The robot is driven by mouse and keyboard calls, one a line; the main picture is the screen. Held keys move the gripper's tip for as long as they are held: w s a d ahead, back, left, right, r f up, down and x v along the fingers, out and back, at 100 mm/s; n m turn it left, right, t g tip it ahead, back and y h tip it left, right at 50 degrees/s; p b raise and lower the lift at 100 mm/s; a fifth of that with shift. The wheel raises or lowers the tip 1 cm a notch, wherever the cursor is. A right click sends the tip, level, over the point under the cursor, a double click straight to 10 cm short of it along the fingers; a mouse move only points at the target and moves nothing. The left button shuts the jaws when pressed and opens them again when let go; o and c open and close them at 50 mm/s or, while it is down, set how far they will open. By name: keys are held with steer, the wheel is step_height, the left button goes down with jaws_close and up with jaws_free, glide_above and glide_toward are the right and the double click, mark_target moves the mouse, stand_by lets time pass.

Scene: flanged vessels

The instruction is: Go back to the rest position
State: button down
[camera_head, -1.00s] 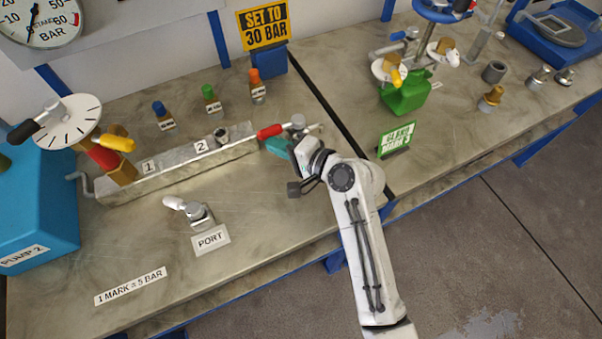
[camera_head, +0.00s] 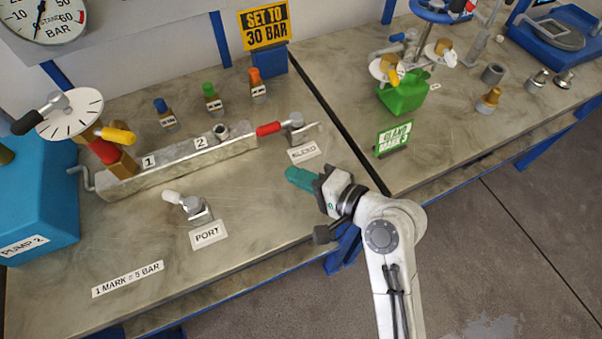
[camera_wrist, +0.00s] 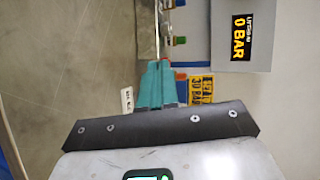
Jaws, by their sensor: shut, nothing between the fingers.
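My gripper (camera_head: 300,178) has teal fingers and hangs over the front right part of the left bench, in front of the BLEED label (camera_head: 304,152). It is shut and holds nothing. In the wrist view the teal fingers (camera_wrist: 157,85) lie together at the middle. The bleed valve with the red handle (camera_head: 285,128) stands behind the gripper, apart from it, at the right end of the metal manifold block (camera_head: 190,165). My white arm reaches in from the lower right.
The port valve (camera_head: 190,205) stands left of my gripper. The right bench holds a green can (camera_head: 402,95) and the green gland sign (camera_head: 394,138). Floor is clear at lower right.

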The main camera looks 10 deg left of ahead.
steer(key=shift+s+d, duration=0.15)
steer(key=shift+d, duration=0.1)
steer(key=s+d+f+h, duration=0.1)
steer(key=d, duration=0.1)
steer(key=s+d+f+n+h, duration=0.1)
steer(key=d+f, duration=0.1)
steer(key=d, duration=0.1)
steer(key=d+f+h, duration=0.1)
steer(key=d+f, duration=0.1)
steer(key=shift+s+d+f+n+g, duration=0.2)
steer(key=shift+s+f+n+g, duration=0.1)
steer(key=shift+s, duration=0.1)
steer(key=s+d+f+n+g+h, duration=0.1)
steer(key=s+d+f+h, duration=0.1)
steer(key=s+d, duration=0.5)
steer(key=s+d+f+n+g+h, duration=0.1)
steer(key=s+d+f+g+h, duration=0.1)
steer(key=s+d+h, duration=0.3)
steer(key=s+d+f+n+g+h, duration=0.1)
steer(key=s+d+f+g+h, duration=0.1)
steer(key=s+d, duration=0.7)
steer(key=d+f+h, duration=0.1)
steer(key=d, duration=0.3)
steer(key=shift+s+h, duration=0.15)
steer(key=shift+h, duration=0.15)
steer(key=shift+f, duration=0.1)
